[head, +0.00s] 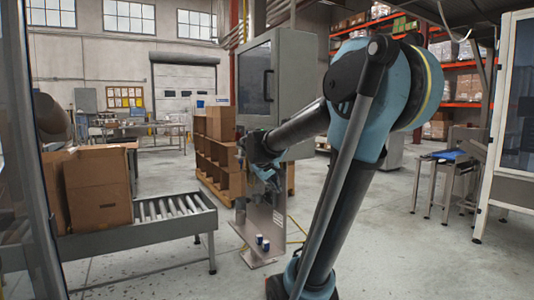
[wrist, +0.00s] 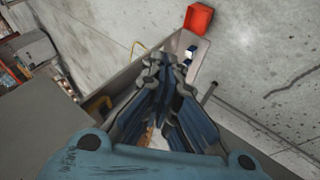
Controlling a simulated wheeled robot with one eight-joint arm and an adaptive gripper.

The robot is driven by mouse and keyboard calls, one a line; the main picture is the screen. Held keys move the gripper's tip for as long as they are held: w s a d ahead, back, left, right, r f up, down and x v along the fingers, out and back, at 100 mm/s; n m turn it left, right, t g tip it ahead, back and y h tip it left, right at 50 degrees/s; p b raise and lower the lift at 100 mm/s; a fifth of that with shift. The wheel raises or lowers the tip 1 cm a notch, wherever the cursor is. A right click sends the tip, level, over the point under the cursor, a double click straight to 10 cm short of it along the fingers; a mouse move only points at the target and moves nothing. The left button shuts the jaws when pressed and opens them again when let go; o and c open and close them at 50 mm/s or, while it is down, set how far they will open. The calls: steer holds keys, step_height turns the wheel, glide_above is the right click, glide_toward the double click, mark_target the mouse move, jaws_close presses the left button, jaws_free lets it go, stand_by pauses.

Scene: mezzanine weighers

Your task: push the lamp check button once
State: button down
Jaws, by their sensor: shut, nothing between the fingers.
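My gripper (head: 268,178) is at the end of my arm, in front of a grey metal stand (head: 258,215). In the wrist view my gripper (wrist: 165,62) points away from the camera, its fingers closed together with nothing seen between them. It is above part of a grey metal edge (wrist: 208,45). I cannot make out the lamp check button in either view; my arm and gripper cover part of the stand. Two small dark blue and white items (head: 262,242) stand on the stand's low shelf.
A grey cabinet (head: 256,82) with a dark window stands behind my arm. A roller conveyor (head: 175,212) with a cardboard box (head: 98,185) is at left. A red box (wrist: 198,18) shows beyond the fingers. The concrete floor (head: 400,245) at right is open.

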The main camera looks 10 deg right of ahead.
steer(key=w+a+r+n+t, duration=0.1)
steer(key=w+a+r, duration=0.2)
steer(key=w, duration=0.6)
steer(key=w+a+r+n+t+h, duration=0.1)
steer(key=w+a+r+n+t, duration=0.1)
steer(key=w, duration=0.7)
steer(key=w+a+r+n+t, duration=0.1)
steer(key=w+a+r+t, duration=0.1)
steer(key=w+a+r, duration=0.3)
steer(key=w, duration=0.4)
steer(key=shift+w+n+h, duration=0.3)
steer(key=shift+w+h, duration=0.05)
steer(key=shift+h, duration=0.05)
steer(key=shift+d+r, duration=0.1)
steer(key=w+d, duration=0.2)
steer(key=d, duration=0.6)
steer(key=shift+w+d, duration=0.2)
steer(key=shift+w, duration=0.15)
steer(key=shift+d, duration=0.15)
steer(key=shift+d+r, duration=0.1)
steer(key=shift+d, duration=0.15)
